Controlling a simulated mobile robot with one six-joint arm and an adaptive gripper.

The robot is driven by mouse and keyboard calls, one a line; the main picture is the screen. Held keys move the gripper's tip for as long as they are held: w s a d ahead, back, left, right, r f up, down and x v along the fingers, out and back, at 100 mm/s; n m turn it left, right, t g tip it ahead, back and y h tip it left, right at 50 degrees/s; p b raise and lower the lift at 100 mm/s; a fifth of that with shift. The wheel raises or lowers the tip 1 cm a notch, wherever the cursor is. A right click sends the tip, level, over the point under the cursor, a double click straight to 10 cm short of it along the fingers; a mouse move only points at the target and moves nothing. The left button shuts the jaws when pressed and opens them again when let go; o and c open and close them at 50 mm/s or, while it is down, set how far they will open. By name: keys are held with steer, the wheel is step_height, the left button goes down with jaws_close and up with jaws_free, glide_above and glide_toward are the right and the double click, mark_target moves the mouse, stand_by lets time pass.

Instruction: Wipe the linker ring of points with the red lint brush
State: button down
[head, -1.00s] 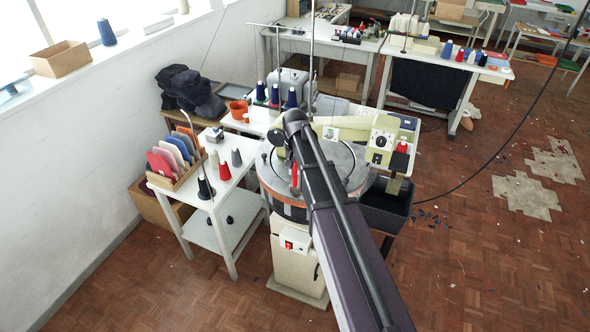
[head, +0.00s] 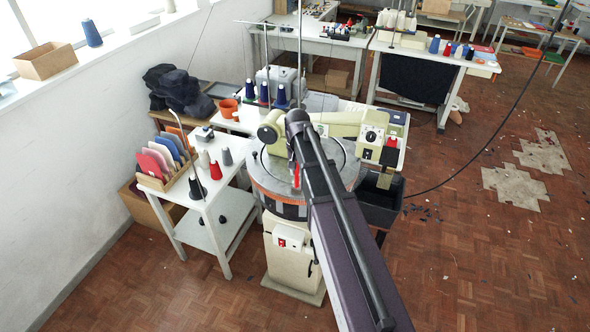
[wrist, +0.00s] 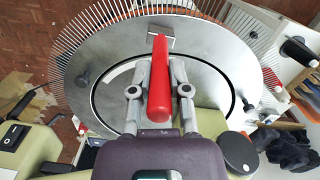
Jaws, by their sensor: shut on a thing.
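The red lint brush (wrist: 159,95) is held by its handle between the fingers of my gripper (wrist: 161,78). Its grey head (wrist: 160,39) points toward the dial's rim in the wrist view; whether it touches the points I cannot tell. The linker's ring of points (wrist: 86,32) fans out around the flat grey dial (wrist: 217,62). In the head view the linker dial (head: 271,176) stands on its cream pedestal (head: 291,262). The red handle (head: 297,176) shows over the dial, beside my arm, which hides much of my gripper and part of the dial.
The linker's cream arm (head: 345,119) crosses behind the dial to a box with a black knob. A white side table (head: 206,212) with yarn cones stands close on the left. A black bin (head: 381,205) hangs at right. The floor in front and at right is mostly clear.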

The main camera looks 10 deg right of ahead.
steer(key=shift+r, duration=0.15)
step_height(320, 180, up, 6)
steer(key=p, duration=0.6)
stand_by(0.5)
steer(key=shift+r+p, duration=1.4)
steer(key=shift+p, duration=0.15)
steer(key=shift+f, duration=0.1)
